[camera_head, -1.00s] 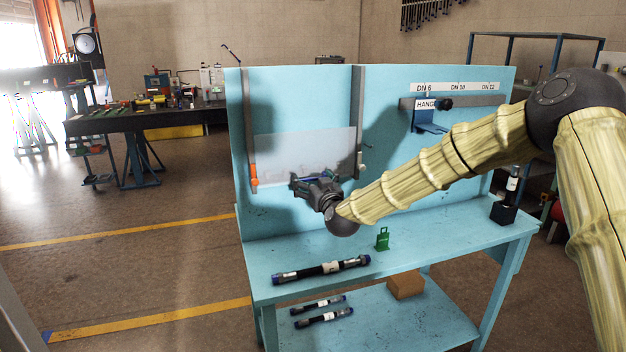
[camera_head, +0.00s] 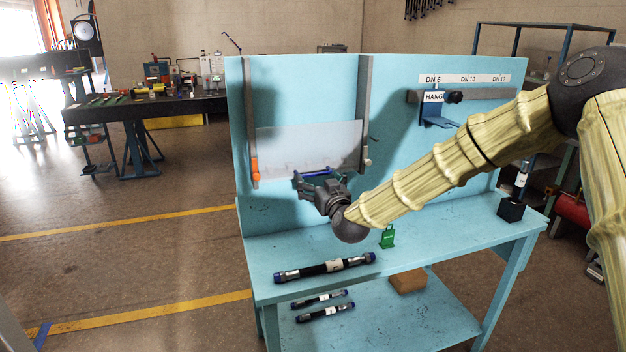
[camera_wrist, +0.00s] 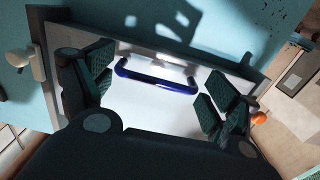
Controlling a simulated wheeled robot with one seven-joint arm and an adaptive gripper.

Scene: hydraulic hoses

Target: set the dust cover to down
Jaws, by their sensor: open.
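The dust cover (camera_head: 305,142) is a pale translucent panel between two grey upright rails on the blue backboard, at mid-height of the board. Its blue bar handle (camera_head: 317,173) shows near its lower edge, partly behind my gripper. My gripper (camera_head: 312,181) is open in front of the cover's lower edge. In the wrist view, the blue handle (camera_wrist: 155,78) lies between the spread green-padded fingers of my gripper (camera_wrist: 158,90), with the white cover (camera_wrist: 150,105) behind. No finger clearly touches the handle; exact depth is hard to tell.
An orange knob (camera_head: 254,171) is at the left rail's lower end. The blue bench (camera_head: 420,235) below holds a dark hose (camera_head: 325,268), a green tag-like piece (camera_head: 387,237) and a black holder (camera_head: 511,209). A blue hanger (camera_head: 434,112) sticks out on the right.

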